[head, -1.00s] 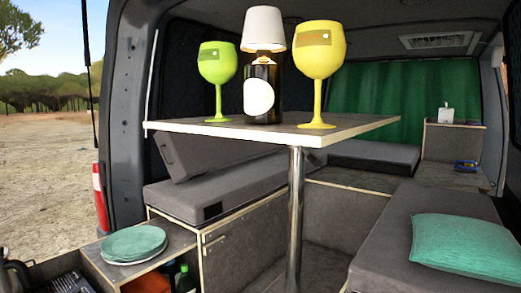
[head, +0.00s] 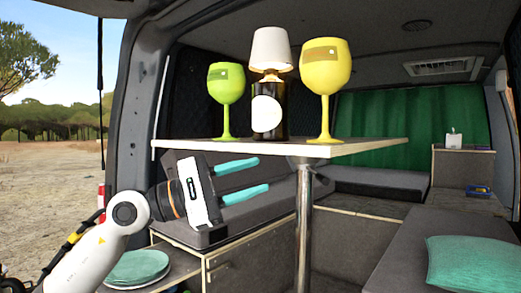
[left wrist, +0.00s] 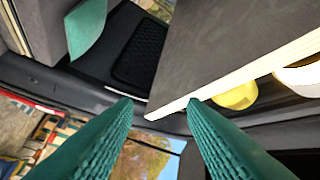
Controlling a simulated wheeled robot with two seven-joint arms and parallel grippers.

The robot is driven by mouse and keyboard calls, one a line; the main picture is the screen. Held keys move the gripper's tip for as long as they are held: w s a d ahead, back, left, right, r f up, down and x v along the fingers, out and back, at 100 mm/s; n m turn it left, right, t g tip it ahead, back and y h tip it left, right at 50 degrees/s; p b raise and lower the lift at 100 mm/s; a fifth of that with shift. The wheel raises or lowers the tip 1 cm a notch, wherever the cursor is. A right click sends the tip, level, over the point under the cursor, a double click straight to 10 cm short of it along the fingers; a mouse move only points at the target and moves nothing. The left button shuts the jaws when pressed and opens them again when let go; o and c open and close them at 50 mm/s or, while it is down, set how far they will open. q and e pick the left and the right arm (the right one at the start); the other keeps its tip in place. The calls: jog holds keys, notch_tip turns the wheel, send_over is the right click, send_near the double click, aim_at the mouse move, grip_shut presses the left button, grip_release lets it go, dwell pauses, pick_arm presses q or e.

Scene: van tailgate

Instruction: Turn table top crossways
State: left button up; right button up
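The table top (head: 365,148) is a thin board with a pale edge on a single metal leg (head: 304,215). A green glass (head: 226,90), a dark bottle with a white lampshade (head: 270,85) and a yellow glass (head: 325,80) stand upright on it. My left gripper (head: 263,176) is open and empty, below and in front of the board's left part, its teal fingers pointing right. In the left wrist view, the board's dark face and pale edge (left wrist: 235,75) lie beyond the open fingers (left wrist: 163,103), apparently untouched. My right gripper is not in view.
A grey bench lies behind my left gripper, with teal plates (head: 138,267) on the cabinet at lower left. Another grey bench (head: 400,255) with a teal cushion (head: 470,262) is at right. The van's door pillar (head: 140,120) stands left of the board.

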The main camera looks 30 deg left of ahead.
aim_at(253, 147)
pick_arm(q)
jog(key=s+a+r+m+t+y+p, duration=0.1)
jog(key=s+a+r+m+y, duration=0.3)
jog(key=a+y, duration=0.3)
jog(key=shift+n, duration=0.5)
jog(key=p+x, duration=0.2)
jog(key=x, duration=0.1)
jog(key=r+p+x, duration=0.1)
jog(key=p+x, duration=0.1)
jog(key=x, duration=0.2)
jog(key=p+x, duration=0.2)
jog(key=x, duration=0.1)
jog(key=shift+w+d+r, duration=0.15)
jog(key=shift+w+d, duration=0.05)
jog(key=shift+w, duration=0.15)
jog(key=shift+w+d+p, duration=0.25)
jog(key=shift+w+p, duration=0.1)
jog(key=shift+w, duration=0.1)
grip_shut()
